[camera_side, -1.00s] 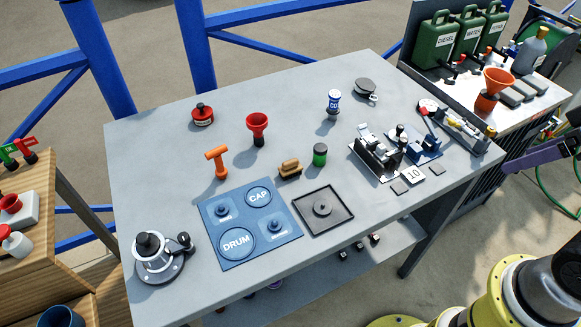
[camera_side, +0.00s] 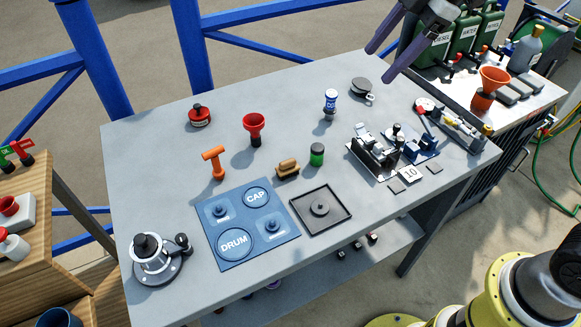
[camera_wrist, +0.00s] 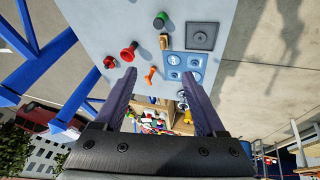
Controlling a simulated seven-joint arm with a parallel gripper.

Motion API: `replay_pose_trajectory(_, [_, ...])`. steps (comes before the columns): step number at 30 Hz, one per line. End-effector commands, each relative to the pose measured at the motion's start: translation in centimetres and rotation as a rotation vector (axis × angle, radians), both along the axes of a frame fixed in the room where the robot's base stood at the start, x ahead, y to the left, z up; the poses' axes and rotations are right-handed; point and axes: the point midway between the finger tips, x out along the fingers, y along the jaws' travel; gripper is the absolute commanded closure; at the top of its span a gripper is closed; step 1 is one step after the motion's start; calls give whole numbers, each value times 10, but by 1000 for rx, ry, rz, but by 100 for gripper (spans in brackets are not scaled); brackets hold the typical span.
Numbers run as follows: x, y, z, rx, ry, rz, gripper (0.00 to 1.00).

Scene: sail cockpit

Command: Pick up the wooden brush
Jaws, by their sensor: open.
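The wooden brush (camera_side: 287,168) lies near the middle of the grey table, between the orange T-handled tool and the green can, just behind the blue mat. In the wrist view the brush (camera_wrist: 164,41) shows as a small brown block beyond my fingertips. My gripper (camera_side: 392,58) is at the top right of the side view, raised above the table's far right corner and well apart from the brush. Its two dark purple fingers are spread wide with nothing between them; in the wrist view they frame the lower middle (camera_wrist: 165,85).
The green can (camera_side: 317,154) stands right of the brush and the orange tool (camera_side: 214,162) left. A red funnel (camera_side: 254,128) stands behind. The blue mat (camera_side: 290,238) and black tray (camera_side: 341,222) lie in front. Winch-like hardware (camera_side: 373,150) crowds the table's right.

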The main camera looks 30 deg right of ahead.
Motion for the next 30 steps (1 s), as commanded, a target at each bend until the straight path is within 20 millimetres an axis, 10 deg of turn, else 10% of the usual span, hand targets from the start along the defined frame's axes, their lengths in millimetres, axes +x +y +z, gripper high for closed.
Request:
replay_pose_trajectory(9, [83,63,-100,28,142,190,28])
replay_pose_trajectory(30, [84,108,-219,16,237,214,28])
